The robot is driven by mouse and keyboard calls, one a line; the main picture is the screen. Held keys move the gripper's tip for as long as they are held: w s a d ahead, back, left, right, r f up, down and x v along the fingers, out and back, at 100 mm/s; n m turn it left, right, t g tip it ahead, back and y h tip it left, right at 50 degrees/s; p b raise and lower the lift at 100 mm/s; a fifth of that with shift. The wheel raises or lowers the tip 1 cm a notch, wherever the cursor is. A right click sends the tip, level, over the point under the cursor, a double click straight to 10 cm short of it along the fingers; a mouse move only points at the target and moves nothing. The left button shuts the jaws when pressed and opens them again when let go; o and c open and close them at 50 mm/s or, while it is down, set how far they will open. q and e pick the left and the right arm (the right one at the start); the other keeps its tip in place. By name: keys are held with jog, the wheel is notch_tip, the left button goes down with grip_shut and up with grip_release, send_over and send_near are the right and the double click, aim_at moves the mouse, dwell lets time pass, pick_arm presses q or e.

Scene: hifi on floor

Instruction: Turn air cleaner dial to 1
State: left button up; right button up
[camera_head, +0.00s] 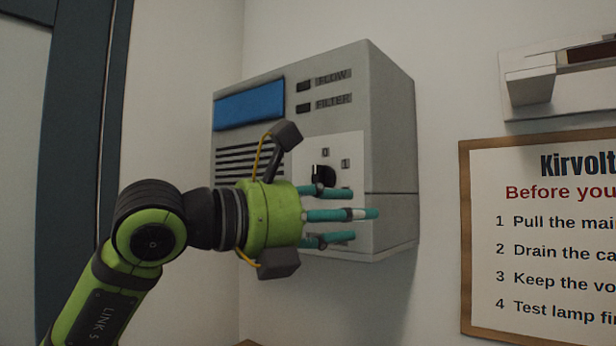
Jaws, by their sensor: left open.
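The air cleaner (388,150) is a grey box on the wall. Its black dial (323,174) sits on a pale panel, with a 0 above it and a 1 to its upper right. I cannot tell for sure which mark the dial points at. My left gripper (356,214), green with teal fingers, is in front of the lower panel. Its fingers are spread and empty, pointing right. The upper finger is just below the dial and may overlap its lower edge; I cannot tell if they touch. My right gripper is not in view.
The cleaner has a blue display (249,104), FLOW and FILTER indicators and a slotted vent (237,160). A framed notice (540,230) hangs at the right, below a pale wall fixture (535,88). A dark frame (80,130) stands at the left. Bare wall lies between.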

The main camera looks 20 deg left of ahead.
aim_at(313, 176)
pick_arm(q)
jog(key=a+r+n+t+y, duration=0.4)
jog(key=a+r+y, duration=0.2)
jog(key=a, duration=0.3)
jog(key=p+x, duration=0.4)
jog(key=x, duration=0.1)
jog(key=shift+w+d+f, duration=0.2)
jog(key=shift+w+d, duration=0.05)
jog(key=shift+d, duration=0.05)
jog(key=shift+w+d+f, duration=0.1)
jog(key=shift+w+f, duration=0.05)
jog(key=shift+w, duration=0.2)
jog(key=shift+c, duration=0.4)
grip_shut()
